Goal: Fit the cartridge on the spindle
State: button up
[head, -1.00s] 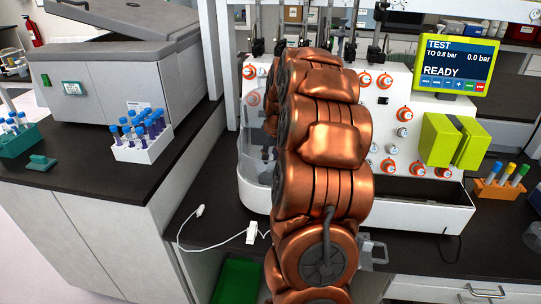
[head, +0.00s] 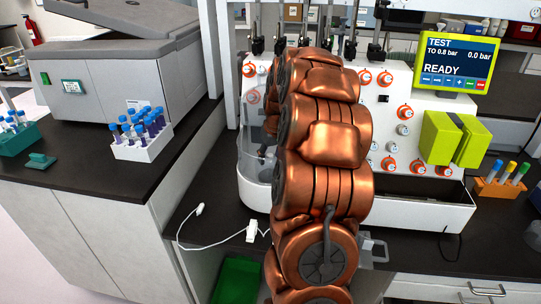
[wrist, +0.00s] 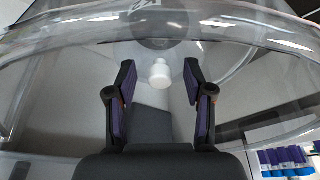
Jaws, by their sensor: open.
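In the wrist view my gripper (wrist: 160,92) is open, with its two purple-padded fingers apart and nothing clamped between them. A small white piece with a narrower neck (wrist: 160,72) shows between and just beyond the fingertips; I cannot tell whether it belongs to the cartridge or the spindle. A curved clear plastic wall (wrist: 80,32) spans the view around the fingers. In the head view a clear housing (head: 254,178) stands at the left end of the white cell processor (head: 400,203). My copper arm hides much of the processor's middle, and I cannot make out the cartridge or spindle there.
The processor's screen (head: 455,62) reads READY, 0.0 bar. Lime-green blocks (head: 440,139) sit on its right front. A white cable (head: 205,243) lies on the dark bench to the left. A white tube rack (head: 140,149) stands on the left counter, an orange rack (head: 498,190) at right.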

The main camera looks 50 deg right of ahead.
jog(key=shift+r, duration=0.1)
jog(key=v, duration=1.2)
dwell(0.8)
